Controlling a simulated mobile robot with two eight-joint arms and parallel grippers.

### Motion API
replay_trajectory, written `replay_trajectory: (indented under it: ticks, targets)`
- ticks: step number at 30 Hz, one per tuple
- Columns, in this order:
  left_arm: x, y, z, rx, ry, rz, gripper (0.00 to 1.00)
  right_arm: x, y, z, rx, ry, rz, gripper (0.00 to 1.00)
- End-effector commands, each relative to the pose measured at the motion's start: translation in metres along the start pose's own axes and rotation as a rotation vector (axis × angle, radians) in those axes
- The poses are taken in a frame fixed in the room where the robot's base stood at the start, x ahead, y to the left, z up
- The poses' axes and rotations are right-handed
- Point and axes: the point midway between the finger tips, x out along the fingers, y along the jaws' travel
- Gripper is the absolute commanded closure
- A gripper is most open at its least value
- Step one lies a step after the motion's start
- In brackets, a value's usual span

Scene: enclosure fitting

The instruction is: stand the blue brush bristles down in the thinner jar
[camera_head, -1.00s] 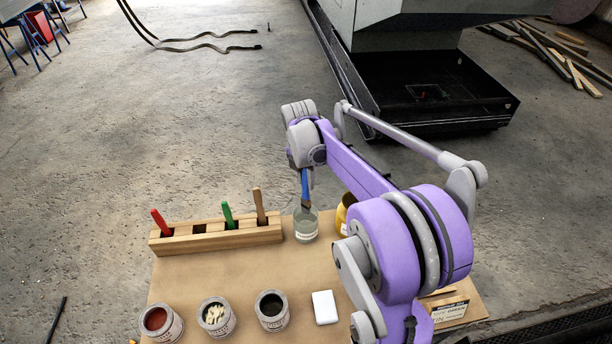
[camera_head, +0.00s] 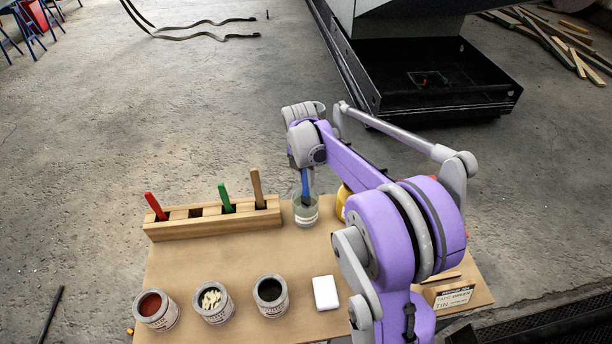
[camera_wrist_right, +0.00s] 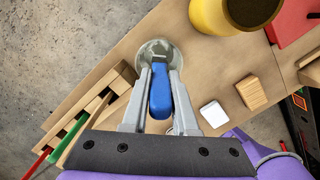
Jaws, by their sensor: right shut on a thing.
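The blue brush (camera_head: 305,184) is upright with its handle up, its lower end at the mouth of the glass thinner jar (camera_head: 306,217). The jar stands on the board just right of the wooden rack. My right gripper (camera_head: 304,168) is shut on the handle above the jar; my arm partly hides the fingers. In the right wrist view, the blue handle (camera_wrist_right: 160,95) lies between the two fingers (camera_wrist_right: 160,76), with the jar (camera_wrist_right: 157,48) beyond their tips. The bristles are too small to make out, and I cannot tell whether they touch the jar's bottom. My left gripper is not in view.
The wooden rack (camera_head: 215,226) holds red, green and plain-handled brushes. Three paint tins, with a dark one (camera_head: 270,295), and a white block (camera_head: 325,293) stand in front. A yellow container (camera_wrist_right: 232,18) is close right of the jar. The middle of the board is clear.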

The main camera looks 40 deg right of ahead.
Motion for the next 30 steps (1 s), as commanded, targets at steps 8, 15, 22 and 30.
replay_trajectory:
  ticks: [8, 15, 22, 30]
  targets:
    - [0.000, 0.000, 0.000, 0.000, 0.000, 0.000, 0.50, 0.000, 0.000, 0.000, 0.000, 0.000, 0.001, 0.70]
    - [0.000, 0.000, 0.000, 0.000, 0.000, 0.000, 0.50, 0.000, 0.000, 0.000, 0.000, 0.000, 0.001, 0.38]
    - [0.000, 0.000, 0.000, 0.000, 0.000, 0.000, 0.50, -0.001, 0.000, 0.000, 0.000, 0.000, 0.001, 0.38]
    - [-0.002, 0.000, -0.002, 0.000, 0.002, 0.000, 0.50, -0.037, 0.000, 0.000, 0.000, 0.000, 0.001, 0.38]
